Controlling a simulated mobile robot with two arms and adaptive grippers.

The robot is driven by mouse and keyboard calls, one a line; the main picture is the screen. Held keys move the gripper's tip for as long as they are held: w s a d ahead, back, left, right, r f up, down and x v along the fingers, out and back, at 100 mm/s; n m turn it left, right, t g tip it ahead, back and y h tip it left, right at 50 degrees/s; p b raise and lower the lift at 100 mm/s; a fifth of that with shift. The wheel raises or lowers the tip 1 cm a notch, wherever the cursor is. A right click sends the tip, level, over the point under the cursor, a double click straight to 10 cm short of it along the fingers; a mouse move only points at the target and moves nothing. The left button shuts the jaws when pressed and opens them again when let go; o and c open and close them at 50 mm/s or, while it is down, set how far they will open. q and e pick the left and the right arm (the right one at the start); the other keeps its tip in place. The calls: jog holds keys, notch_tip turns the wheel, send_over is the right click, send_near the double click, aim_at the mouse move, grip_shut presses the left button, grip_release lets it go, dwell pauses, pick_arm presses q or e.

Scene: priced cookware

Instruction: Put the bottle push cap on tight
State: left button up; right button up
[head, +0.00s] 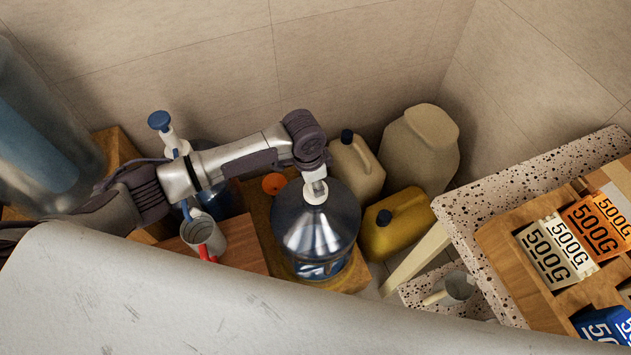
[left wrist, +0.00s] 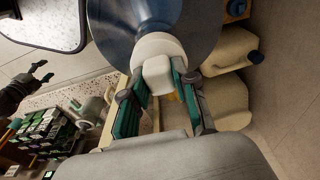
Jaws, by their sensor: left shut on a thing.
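The large clear-blue bottle (head: 318,230) stands upright on a wooden stand in the middle of the head view. It also shows at the top of the left wrist view (left wrist: 140,25). The white push cap (head: 316,192) is at the bottle's neck, and it also shows between the fingers in the left wrist view (left wrist: 157,72). I cannot tell how firmly it is seated. My left gripper (head: 314,176) is shut on the cap from above; its teal fingers flank it in the left wrist view (left wrist: 160,92). My right gripper (left wrist: 43,71) is small at the wrist view's left, fingers apart and empty.
A blue-topped pump (head: 160,121) and a metal cup with a red handle (head: 206,237) stand left of the bottle. A yellow jug (head: 397,224) and cream jugs (head: 356,165) stand close on its right. A speckled counter (head: 455,205) bears a wooden tray of price blocks.

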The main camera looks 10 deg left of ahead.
dwell(0.3)
pick_arm(q)
jog(key=shift+p, duration=0.5)
jog(key=shift+f+b, duration=0.3)
jog(key=shift+f, duration=0.45)
dwell(0.4)
jog(key=o, duration=1)
jog(key=shift+c, duration=0.2)
jog(key=shift+r, duration=0.1)
jog(key=shift+r+p, duration=3.9)
jog(key=shift+p, duration=0.45)
